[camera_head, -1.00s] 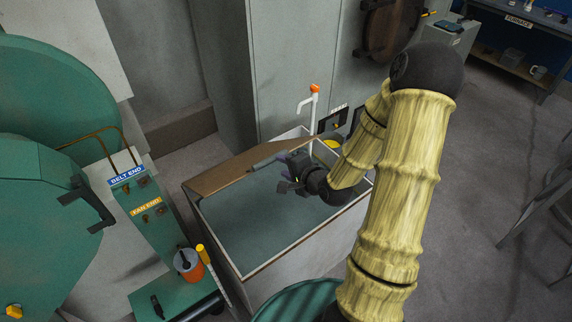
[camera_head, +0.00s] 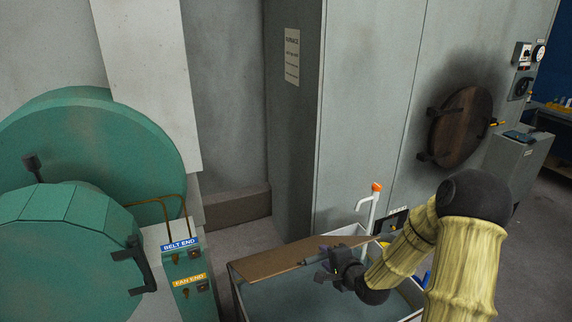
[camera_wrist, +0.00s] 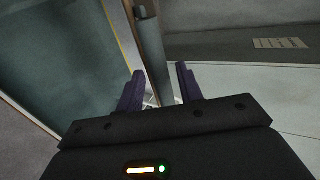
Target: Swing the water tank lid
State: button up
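The water tank (camera_head: 240,296) is a pale open box low in the head view, with dark water (camera_head: 285,300) showing. The brown lid (camera_head: 285,260) lies along its back left side, leaving much of the top uncovered. A grey bar (camera_head: 312,261) runs along the lid's edge. My gripper (camera_head: 322,272) is beside this bar, over the tank. In the wrist view my gripper's two dark fingers (camera_wrist: 158,88) stand apart, with a grey bar (camera_wrist: 153,50) between them. Gaps show beside the bar, so it does not look clamped. My wrist and arm hide the tank's right part.
A white pipe with an orange top (camera_head: 370,207) rises behind the tank. The tall grey furnace cabinet (camera_head: 350,120) stands behind it, with a round brown door (camera_head: 463,127). Green machinery (camera_head: 70,250) and a labelled green panel (camera_head: 185,265) stand left. Some floor (camera_head: 235,240) is clear behind the tank.

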jog(key=shift+w+a+f, duration=0.15)
jog(key=shift+w+f, duration=0.15)
jog(key=shift+w, duration=0.15)
jog(key=shift+c, duration=0.3)
jog(key=shift+r, duration=0.1)
jog(key=c, duration=0.6)
jog(key=shift+o, duration=0.3)
jog(key=shift+w+a+r+p, duration=0.15)
jog(key=shift+w+r+p, duration=0.5)
jog(key=shift+r, duration=0.15)
jog(key=shift+w+a+r+p, duration=0.25)
jog(key=shift+w+r+p, duration=0.4)
jog(key=shift+w+r, duration=0.1)
jog(key=shift+w+a+r+p, duration=0.25)
jog(key=shift+w+r+p, duration=0.4)
jog(key=shift+r, duration=0.1)
jog(key=shift+o, duration=0.3)
jog(key=w+a+r+p, duration=0.1)
jog(key=w+r+p, duration=0.2)
jog(key=w+r, duration=0.1)
jog(key=shift+w+a+r, duration=0.3)
jog(key=shift+w+a, duration=0.1)
jog(key=shift+w, duration=0.25)
jog(key=shift+w+a+r+p, duration=0.1)
jog(key=shift+w+r+p, duration=0.1)
jog(key=shift+w+p, duration=0.15)
jog(key=shift+w, duration=0.1)
